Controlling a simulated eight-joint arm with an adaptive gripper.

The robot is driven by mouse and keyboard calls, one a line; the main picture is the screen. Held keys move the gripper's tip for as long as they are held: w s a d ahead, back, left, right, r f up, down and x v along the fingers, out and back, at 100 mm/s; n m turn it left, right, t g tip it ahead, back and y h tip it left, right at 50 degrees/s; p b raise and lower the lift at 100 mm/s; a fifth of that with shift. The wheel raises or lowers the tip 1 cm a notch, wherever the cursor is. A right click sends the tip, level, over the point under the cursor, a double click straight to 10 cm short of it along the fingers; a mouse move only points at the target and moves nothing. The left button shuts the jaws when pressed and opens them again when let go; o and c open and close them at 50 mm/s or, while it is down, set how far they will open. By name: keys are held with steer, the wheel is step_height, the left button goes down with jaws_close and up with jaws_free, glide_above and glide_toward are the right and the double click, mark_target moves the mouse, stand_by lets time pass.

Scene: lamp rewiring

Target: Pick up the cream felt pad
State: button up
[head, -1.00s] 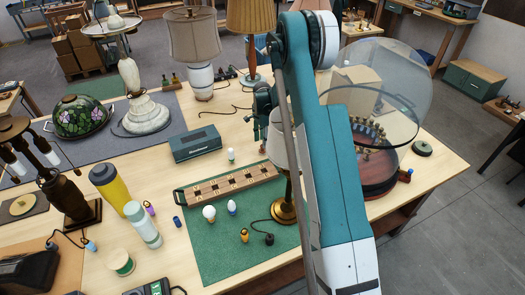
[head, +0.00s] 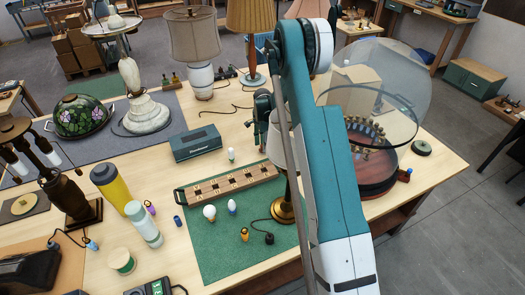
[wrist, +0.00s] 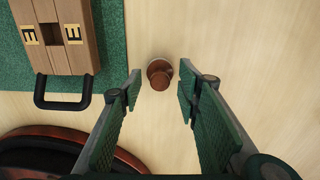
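I cannot pick out a cream felt pad for certain in either view. In the wrist view my gripper (wrist: 160,90) is open, its two green-padded fingers apart with nothing held between them. A small round reddish-brown piece (wrist: 159,74) stands on the pale wooden table between and just beyond the fingertips. In the head view my arm hides part of the table, and the fingers cannot be made out clearly.
A wooden rack (wrist: 62,40) with a black handle lies on the green mat (wrist: 112,20); the rack also shows in the head view (head: 232,184). A red-brown round base (wrist: 50,150) is close by. A brass-footed lamp (head: 283,210) stands beside the rack. Table right of the fingers is clear.

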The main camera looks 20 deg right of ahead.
steer(key=c, duration=0.9)
steer(key=shift+r, duration=0.15)
steer(key=shift+r+b, duration=0.85)
steer(key=shift+r, duration=4.05)
